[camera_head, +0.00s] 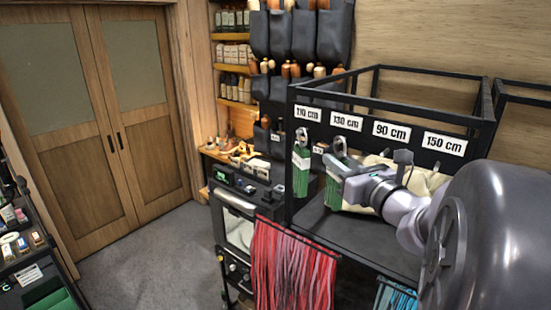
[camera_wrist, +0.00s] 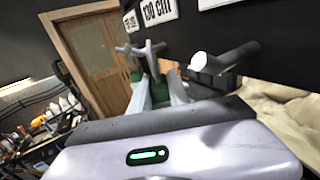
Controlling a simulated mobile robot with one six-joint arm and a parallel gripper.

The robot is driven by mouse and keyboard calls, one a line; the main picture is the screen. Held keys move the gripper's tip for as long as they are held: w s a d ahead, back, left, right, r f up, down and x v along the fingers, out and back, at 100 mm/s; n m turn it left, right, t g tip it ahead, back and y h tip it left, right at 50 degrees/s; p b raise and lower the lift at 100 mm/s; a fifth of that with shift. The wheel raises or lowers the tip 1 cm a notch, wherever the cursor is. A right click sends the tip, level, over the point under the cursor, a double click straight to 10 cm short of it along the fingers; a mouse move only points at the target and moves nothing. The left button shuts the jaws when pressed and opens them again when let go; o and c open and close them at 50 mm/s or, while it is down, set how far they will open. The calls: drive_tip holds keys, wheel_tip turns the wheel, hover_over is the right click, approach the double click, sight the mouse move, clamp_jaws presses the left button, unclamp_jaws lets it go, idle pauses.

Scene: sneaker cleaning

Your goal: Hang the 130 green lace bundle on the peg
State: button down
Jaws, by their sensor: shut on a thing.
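My gripper (camera_head: 345,168) is shut on a green lace bundle (camera_head: 333,192) in front of the black label board, below the "130 cm" label (camera_head: 346,121). I cannot tell whether the held loop touches the 130 peg, which is hidden. Another green bundle (camera_head: 301,172) hangs under the "110 cm" label (camera_head: 308,113), just left of my gripper.
A bare grey peg (camera_wrist: 225,62) sticks out at the right in the wrist view. Labels "90 cm" (camera_head: 391,131) and "150 cm" (camera_head: 444,143) continue along the board. A cream cloth sack (camera_head: 425,181) lies behind my wrist. Red laces (camera_head: 290,265) hang at the front.

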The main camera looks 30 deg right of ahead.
drive_tip(key=c, duration=1.2)
unclamp_jaws()
drive_tip(key=shift+o, duration=0.2)
